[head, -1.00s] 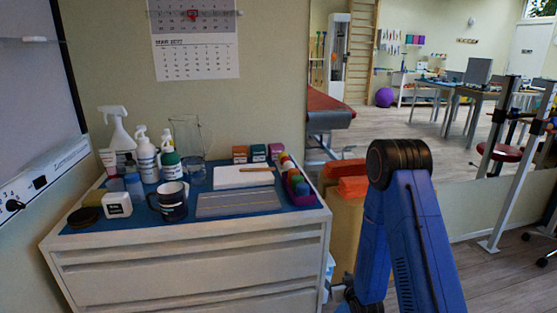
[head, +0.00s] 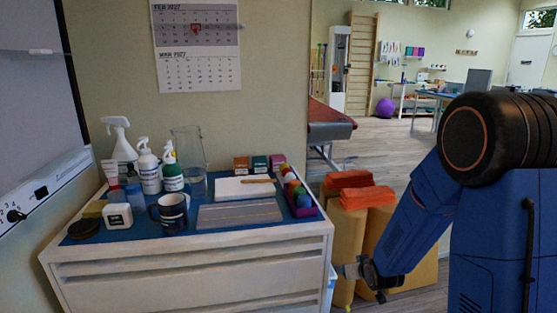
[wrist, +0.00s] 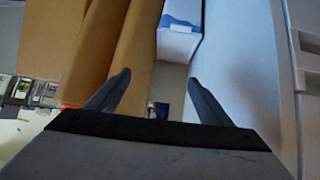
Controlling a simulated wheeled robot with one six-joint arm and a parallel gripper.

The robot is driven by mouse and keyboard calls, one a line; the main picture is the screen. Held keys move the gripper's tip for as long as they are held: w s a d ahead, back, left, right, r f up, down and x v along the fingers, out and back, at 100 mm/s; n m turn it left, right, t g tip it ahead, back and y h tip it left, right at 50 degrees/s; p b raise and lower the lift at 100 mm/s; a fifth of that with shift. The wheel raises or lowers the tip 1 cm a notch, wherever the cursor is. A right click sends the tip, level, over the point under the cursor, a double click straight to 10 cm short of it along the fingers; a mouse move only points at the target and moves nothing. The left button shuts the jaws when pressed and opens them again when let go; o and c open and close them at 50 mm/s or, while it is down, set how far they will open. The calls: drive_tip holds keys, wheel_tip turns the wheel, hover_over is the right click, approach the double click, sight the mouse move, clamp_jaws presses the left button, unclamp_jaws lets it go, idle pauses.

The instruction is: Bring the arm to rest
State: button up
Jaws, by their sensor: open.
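My blue arm fills the right of the head view, its black joint at the top and its forearm sloping down and left. My gripper (head: 345,270) is low beside the right side of the white drawer cabinet (head: 180,275), in front of the yellow foam blocks (head: 385,235). In the wrist view my gripper (wrist: 158,85) shows two dark fingers spread apart with nothing between them. There the tan blocks (wrist: 105,45) are to the left and the pale cabinet side (wrist: 240,60) to the right.
A white and blue box (wrist: 180,40) stands beyond the fingers in the wrist view. On the cabinet are a dark mug (head: 173,213), bottles, a glass jug (head: 190,160) and a tray of coloured items (head: 300,200). Orange towels (head: 350,190) lie on the blocks. Open floor lies behind.

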drive_tip(key=s+d+r+g, duration=0.1)
drive_tip(key=s+r, duration=0.6)
drive_tip(key=r, duration=0.2)
drive_tip(key=s+r+g, duration=0.1)
drive_tip(key=s+r, duration=0.3)
drive_tip(key=s, duration=0.6)
drive_tip(key=s+d+r+m+g, duration=0.1)
drive_tip(key=s+r, duration=0.3)
drive_tip(key=s, duration=0.7)
drive_tip(key=s+r+g, duration=0.2)
drive_tip(key=s+r, duration=0.3)
drive_tip(key=s, duration=0.5)
drive_tip(key=shift+s+d+m+h, duration=0.15)
drive_tip(key=shift+s+m+h, duration=0.15)
drive_tip(key=shift+s+m, duration=0.1)
